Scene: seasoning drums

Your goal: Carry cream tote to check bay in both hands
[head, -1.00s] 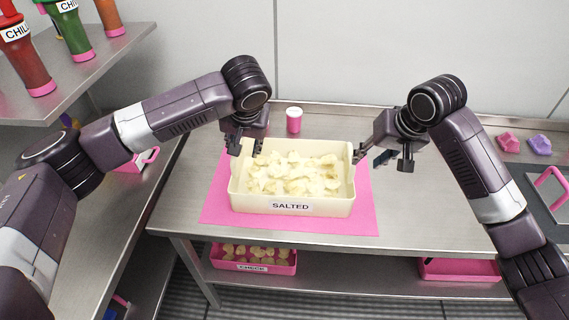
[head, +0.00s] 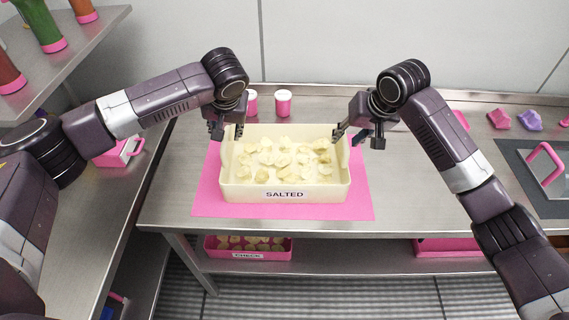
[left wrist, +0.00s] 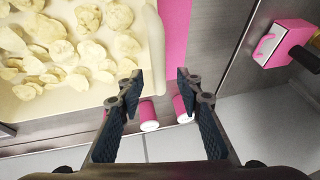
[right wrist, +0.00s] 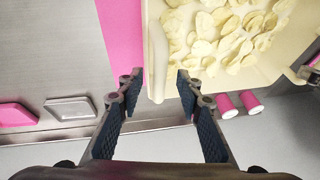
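The cream tote (head: 285,195), labelled SALTED and holding pale chips (head: 285,158), sits level on a pink mat (head: 207,200) on the steel table. My left gripper (head: 228,132) is open above the tote's left end. In the left wrist view, the end wall (left wrist: 155,45) lines up with the gap between its fingers. My right gripper (head: 358,138) is open above the right end. In the right wrist view, the end wall (right wrist: 154,60) lines up with that gap. Neither gripper is visibly shut on the tote. I see no place marked as the check bay.
Two pink-and-white cups (head: 283,103) stand behind the tote. A pink bin labelled CHECK (head: 248,255) sits on the lower shelf. A grey board with a pink handle (head: 545,165) lies at right. A shelf with shakers (head: 45,30) stands at left. The table between mat and board is clear.

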